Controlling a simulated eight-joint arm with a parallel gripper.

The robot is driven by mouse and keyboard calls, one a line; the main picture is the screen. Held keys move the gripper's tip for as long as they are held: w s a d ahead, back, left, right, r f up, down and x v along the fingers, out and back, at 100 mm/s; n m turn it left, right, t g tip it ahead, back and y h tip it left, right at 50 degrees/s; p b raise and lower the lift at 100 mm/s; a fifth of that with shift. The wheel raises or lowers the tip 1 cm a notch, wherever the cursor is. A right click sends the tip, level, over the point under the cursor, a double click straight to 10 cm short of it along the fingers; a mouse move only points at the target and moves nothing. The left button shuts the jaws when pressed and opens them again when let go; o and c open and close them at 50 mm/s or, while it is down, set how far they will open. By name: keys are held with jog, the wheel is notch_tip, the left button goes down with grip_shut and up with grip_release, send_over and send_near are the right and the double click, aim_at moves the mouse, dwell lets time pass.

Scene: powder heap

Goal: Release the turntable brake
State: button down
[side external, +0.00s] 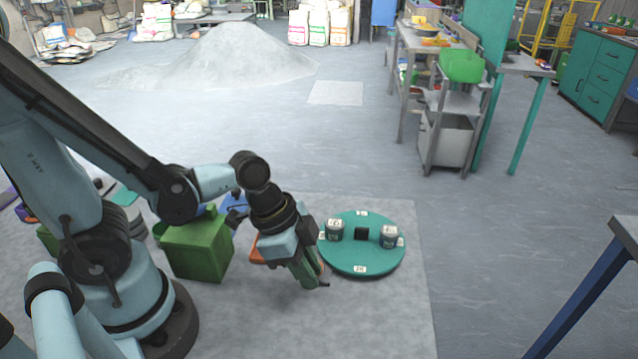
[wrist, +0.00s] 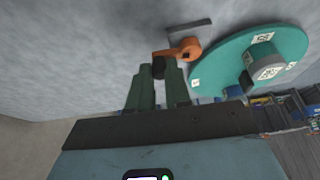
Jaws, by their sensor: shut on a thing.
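The turntable is a round teal disc (side external: 363,262) on the floor mat, with white labels on it. It also shows at the upper right of the wrist view (wrist: 225,65). Beside its rim in the wrist view is an orange brake lever (wrist: 186,50) with a dark grip (wrist: 158,68), next to a flat grey plate (wrist: 190,29). My gripper (side external: 318,284) is low at the left front edge of the disc. In the wrist view its green fingers (wrist: 159,78) are shut on the lever's dark grip. The side view mostly hides the lever behind the gripper.
Two labelled grey pots (side external: 389,237) and (side external: 334,229) and a black block (side external: 361,233) stand on the disc. A green bin (side external: 196,250) is left of my gripper. A table corner (side external: 625,235) juts in at right. The floor in front of the turntable is clear.

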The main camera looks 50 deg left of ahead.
jog(key=shift+w+d+n+t, duration=0.2)
jog(key=shift+n+t, duration=0.1)
jog(key=shift+n, duration=0.2)
jog(key=c, duration=1.1)
grip_release()
jog(key=shift+o, duration=0.2)
jog(key=shift+s+r, duration=0.1)
jog(key=v, duration=1.2)
jog(key=w+a+n+t+y, duration=0.3)
jog(key=w+a+n, duration=0.2)
jog(key=w+n, duration=0.2)
jog(key=shift+a+f+n+t, duration=0.2)
jog(key=shift+f+n+t, duration=0.15)
jog(key=shift+n, duration=0.55)
